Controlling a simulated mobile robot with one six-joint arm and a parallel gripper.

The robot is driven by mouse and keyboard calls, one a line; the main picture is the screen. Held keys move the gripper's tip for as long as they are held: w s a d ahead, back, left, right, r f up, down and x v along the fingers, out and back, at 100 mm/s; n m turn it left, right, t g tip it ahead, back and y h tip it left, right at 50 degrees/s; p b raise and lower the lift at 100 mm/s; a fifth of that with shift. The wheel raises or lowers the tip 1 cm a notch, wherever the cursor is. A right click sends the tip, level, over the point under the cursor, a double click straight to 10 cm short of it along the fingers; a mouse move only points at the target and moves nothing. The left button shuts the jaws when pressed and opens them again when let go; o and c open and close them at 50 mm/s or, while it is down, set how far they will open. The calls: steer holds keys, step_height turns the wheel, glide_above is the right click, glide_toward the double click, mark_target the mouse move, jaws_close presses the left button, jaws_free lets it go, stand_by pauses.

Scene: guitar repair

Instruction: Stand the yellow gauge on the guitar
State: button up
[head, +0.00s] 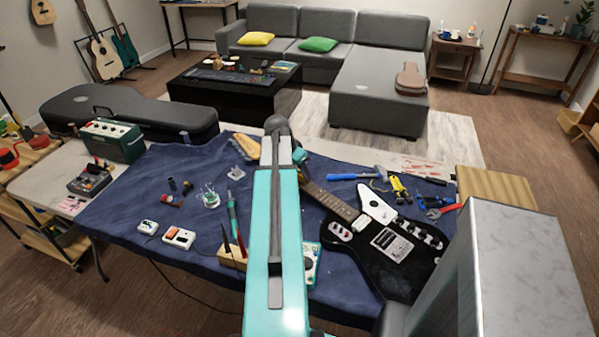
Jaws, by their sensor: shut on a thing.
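The guitar (372,262) lies face up on the blue cloth, with a black body and a white pickguard. Its neck (333,203) runs up and left behind my teal arm, and a tan headstock (246,146) shows on the arm's other side. My arm stands in front of the middle of the bench. A small teal and dark part of it shows beside the neck, but my gripper's jaws are hidden behind the arm. I cannot make out the yellow gauge. A yellow and black tool (399,189) lies beyond the body, and it looks like pliers.
A blue-handled hammer (352,176) and red-handled tools (441,210) lie beyond the guitar. A soldering iron (232,218), solder spool (210,198) and small pedals (179,237) lie left of my arm. A guitar case (130,107) and a green amplifier (112,140) stand at the back left.

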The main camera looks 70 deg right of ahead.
steer(key=shift+f, duration=0.1)
stand_by(0.3)
steer(key=o, duration=1.7)
steer(key=shift+c, duration=0.2)
steer(key=shift+r, duration=0.2)
steer(key=shift+r+p, duration=1.85)
steer(key=shift+r, duration=1.5)
